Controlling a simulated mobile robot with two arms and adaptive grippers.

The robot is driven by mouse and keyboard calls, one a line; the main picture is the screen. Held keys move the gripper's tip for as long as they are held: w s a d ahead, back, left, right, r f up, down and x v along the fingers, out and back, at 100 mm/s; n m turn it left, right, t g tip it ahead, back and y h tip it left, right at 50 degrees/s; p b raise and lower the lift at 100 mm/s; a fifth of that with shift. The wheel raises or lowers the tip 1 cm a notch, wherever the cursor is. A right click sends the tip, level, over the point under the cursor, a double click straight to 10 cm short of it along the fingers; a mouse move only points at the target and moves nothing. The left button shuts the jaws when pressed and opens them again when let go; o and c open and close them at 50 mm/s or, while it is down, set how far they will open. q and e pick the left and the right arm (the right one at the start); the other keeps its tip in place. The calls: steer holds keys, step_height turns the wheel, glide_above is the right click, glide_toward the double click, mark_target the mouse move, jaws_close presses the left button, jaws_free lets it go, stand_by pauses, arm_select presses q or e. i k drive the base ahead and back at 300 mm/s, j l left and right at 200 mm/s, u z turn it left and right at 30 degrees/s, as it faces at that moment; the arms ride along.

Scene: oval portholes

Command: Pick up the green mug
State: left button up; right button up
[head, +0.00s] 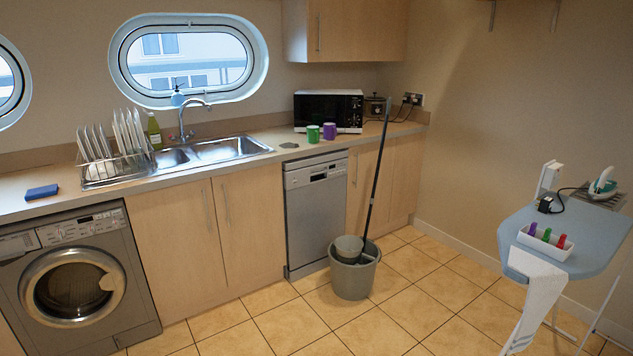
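The green mug (313,134) stands on the kitchen counter, in front of the black microwave. A purple mug (329,132) stands close beside it on the right. Neither of my grippers shows in the head view, and no part of my arms is in sight.
The microwave (328,108) stands behind the mugs, and a sink (215,151) lies to their left. A grey bucket (354,275) with a mop handle (377,170) leaning up to the counter stands before the dishwasher (316,210). An ironing board (560,240) stands at right. Tiled floor is clear between.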

mark_target(313, 132)
steer(key=i+u, duration=0.1)
steer(key=i, duration=0.45)
steer(key=i+l+u, duration=0.1)
steer(key=i, duration=0.45)
steer(key=i+l+u, duration=0.1)
steer(key=i+l, duration=0.15)
steer(key=i, duration=0.35)
steer(key=i+l+u, duration=0.1)
steer(key=i, duration=0.45)
steer(key=i+l+u, duration=0.8)
steer(key=i+l, duration=0.1)
steer(key=i, duration=0.1)
